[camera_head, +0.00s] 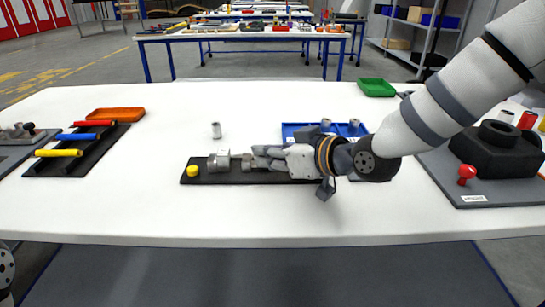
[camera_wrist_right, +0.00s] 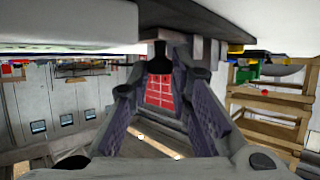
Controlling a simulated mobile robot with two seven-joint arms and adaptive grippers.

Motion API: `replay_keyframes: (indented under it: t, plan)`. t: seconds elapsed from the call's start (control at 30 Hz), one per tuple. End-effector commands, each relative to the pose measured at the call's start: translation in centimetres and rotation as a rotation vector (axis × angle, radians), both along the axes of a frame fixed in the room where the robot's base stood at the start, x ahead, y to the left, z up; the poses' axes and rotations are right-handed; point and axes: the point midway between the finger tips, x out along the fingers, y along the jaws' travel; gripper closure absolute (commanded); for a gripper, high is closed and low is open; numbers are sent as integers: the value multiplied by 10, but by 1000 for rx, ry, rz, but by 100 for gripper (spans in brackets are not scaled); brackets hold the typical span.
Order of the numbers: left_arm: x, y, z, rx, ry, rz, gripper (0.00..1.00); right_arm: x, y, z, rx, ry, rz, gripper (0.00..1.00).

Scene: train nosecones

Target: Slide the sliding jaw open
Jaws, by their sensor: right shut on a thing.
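A dark base plate (camera_head: 205,179) lies on the white table, with a yellow round button (camera_head: 193,171) at its left end. A grey metal jaw block (camera_head: 219,162) stands on the plate. A smaller grey piece (camera_head: 246,163), apparently the sliding jaw, is just right of it. My right gripper (camera_head: 262,160) reaches in from the right, low over the plate, its fingertips at the smaller piece and shut on it. In the right wrist view, the fingers (camera_wrist_right: 160,70) converge around a dark narrow part. The gripper covers the plate's right part. My left gripper is out of view.
A small metal cylinder (camera_head: 216,130) stands behind the plate. A blue tray (camera_head: 290,131) with metal parts is behind my right gripper. A rack with colored handles (camera_head: 75,150) and an orange tray (camera_head: 115,114) are left. A black block fixture (camera_head: 497,150) is right. The front table strip is clear.

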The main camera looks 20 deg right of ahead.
Motion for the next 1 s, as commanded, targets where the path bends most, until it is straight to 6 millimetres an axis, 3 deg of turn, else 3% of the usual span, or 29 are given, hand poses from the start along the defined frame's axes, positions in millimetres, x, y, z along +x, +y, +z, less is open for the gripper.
replay_keyframes:
  t: [0.2, 0.23, 0.3, 0.63, 1.0]
  plan:
    - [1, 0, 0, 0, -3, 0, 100, -2, -3, -3, -4, 10, -6, 100]
    - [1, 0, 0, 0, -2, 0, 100, -2, -3, -3, -4, 10, -6, 74]
    - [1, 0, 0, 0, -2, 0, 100, -2, -3, -3, -4, 9, -5, 63]
    - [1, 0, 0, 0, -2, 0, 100, -6, -5, 2, -2, 5, -4, 63]
    - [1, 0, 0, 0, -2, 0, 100, -59, -35, 26, -2, 7, -6, 63]
